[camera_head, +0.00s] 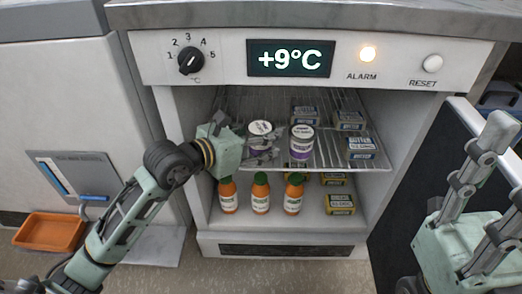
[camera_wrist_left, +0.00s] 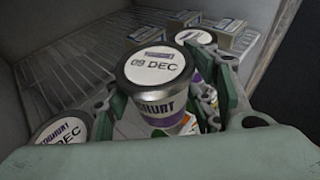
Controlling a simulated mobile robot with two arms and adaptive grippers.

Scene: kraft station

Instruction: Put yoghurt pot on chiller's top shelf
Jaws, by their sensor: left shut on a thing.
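A white and purple yoghurt pot (camera_head: 260,138) stands upright between the fingers of my left gripper (camera_head: 258,150), at the left of the chiller's wire top shelf (camera_head: 345,165). In the left wrist view the pot (camera_wrist_left: 160,72) has a lid marked 09 DEC, and the fingers are shut on its sides. I cannot tell whether its base touches the shelf. A second yoghurt pot (camera_head: 301,143) stands to its right on this shelf. Another pot (camera_wrist_left: 62,136) is partly visible at the lower left of the wrist view. My right gripper (camera_head: 502,185) is open and empty at the right.
Several butter packs (camera_head: 361,148) sit at the right and back of the top shelf. Orange bottles (camera_head: 261,193) and more packs (camera_head: 340,203) stand on the chiller floor below. The chiller door (camera_head: 410,185) is open at the right. The display (camera_head: 290,59) reads +9°C and the alarm lamp (camera_head: 368,54) glows.

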